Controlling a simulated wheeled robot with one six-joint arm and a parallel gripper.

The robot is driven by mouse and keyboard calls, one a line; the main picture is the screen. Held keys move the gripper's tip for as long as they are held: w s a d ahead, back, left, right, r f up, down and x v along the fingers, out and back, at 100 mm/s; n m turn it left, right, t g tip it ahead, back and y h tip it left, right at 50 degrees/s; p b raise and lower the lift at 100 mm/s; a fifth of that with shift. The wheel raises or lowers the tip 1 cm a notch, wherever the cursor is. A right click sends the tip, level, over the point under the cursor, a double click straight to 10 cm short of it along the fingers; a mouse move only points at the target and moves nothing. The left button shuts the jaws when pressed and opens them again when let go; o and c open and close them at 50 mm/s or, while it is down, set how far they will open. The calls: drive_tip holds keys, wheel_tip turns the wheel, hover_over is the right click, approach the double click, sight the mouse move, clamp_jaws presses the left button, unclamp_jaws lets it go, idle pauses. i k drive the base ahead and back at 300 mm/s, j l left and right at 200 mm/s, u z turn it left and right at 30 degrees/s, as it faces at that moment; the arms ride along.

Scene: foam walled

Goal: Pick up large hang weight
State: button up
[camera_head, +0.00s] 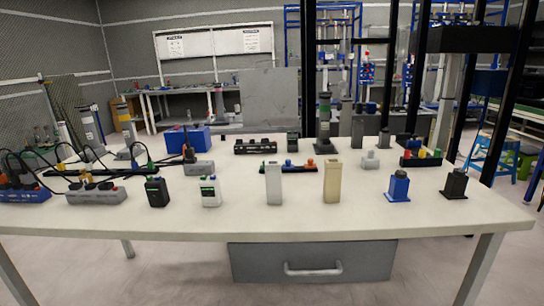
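I cannot tell for sure which item is the large hang weight. Weight-like pieces with a narrow top stand at the right of the white table (300,226): a blue piece (399,187), a black piece (455,184) and a smaller light grey piece (370,160) farther back. A light grey upright block (273,184) and a beige upright block (332,181) stand near the middle of the front row. All of them stand upright and apart from each other. My gripper is not in view.
A black device (157,191) and a white device (210,191) stand front left. Cabled power strips (96,194) crowd the left side. A black-framed rack (420,85) rises behind the table. A grey drawer (312,262) hangs under it. The front strip of tabletop is clear.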

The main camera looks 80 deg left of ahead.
sight(85, 178)
drive_tip(key=u, duration=3.6)
